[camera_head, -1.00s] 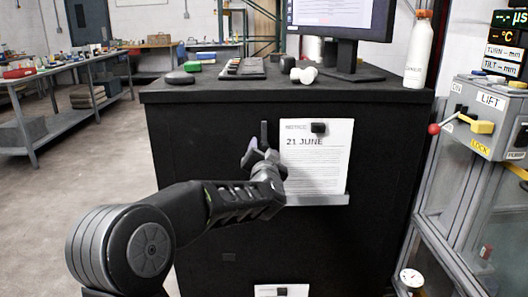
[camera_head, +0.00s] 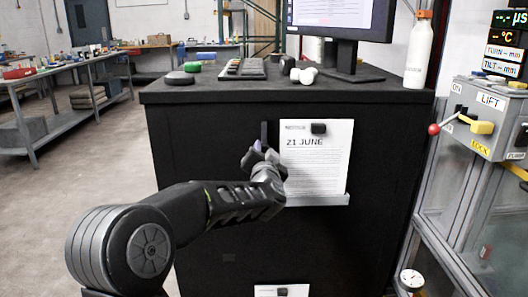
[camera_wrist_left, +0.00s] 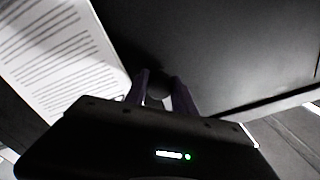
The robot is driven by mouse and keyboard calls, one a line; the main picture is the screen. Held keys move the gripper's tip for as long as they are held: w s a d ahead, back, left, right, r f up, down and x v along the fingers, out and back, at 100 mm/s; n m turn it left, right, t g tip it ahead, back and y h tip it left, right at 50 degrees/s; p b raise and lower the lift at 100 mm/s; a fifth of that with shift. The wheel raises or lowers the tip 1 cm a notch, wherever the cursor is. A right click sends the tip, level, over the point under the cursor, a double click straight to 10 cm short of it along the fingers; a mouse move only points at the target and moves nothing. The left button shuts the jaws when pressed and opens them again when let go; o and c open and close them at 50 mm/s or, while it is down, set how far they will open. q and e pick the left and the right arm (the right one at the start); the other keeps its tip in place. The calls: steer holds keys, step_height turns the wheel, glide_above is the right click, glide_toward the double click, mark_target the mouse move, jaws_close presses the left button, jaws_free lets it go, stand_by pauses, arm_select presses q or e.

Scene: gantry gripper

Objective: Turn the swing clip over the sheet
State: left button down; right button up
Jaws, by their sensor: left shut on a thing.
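The white notice sheet (camera_head: 325,165), headed 21 JUNE, is upright against the dark cabinet front, its lower edge at a light ledge (camera_head: 320,200). A small black block (camera_head: 319,128) sits over its top edge. A dark upright bar (camera_head: 264,132), which looks like the swing clip, stands beside the sheet's left edge, not across it. My left gripper (camera_head: 256,152) is at this bar's lower end. In the left wrist view, my left gripper (camera_wrist_left: 160,88) has its fingers around a dark rounded piece (camera_wrist_left: 157,91), partly hidden; the sheet (camera_wrist_left: 60,50) is at upper left. My right gripper is out of view.
A lift control box (camera_head: 490,115) stands at the right. The cabinet front below the ledge is mostly clear.

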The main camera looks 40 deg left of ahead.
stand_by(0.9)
arm_select(q)
steer(key=shift+d+r+m+p, duration=0.1)
steer(key=shift+m+p, duration=0.3)
steer(key=shift+p, duration=0.35)
steer(key=m+p, duration=0.1)
steer(key=p, duration=0.1)
steer(key=m+p, duration=0.2)
steer(key=p, duration=0.1)
steer(key=m+p, duration=0.1)
steer(key=p, duration=0.2)
steer(key=shift+r+m, duration=0.25)
steer(key=shift+m, duration=0.15)
steer(key=m+p, duration=0.7)
steer(key=p, duration=0.1)
steer(key=m+p, duration=0.2)
steer(key=m, duration=0.1)
steer(key=shift+f+p, duration=0.1)
steer(key=shift+p, duration=0.2)
steer(key=shift+f+m+p, duration=0.15)
steer(key=shift+m+p, duration=0.7)
steer(key=shift+m, duration=0.35)
steer(key=c, duration=1.1)
jaws_free()
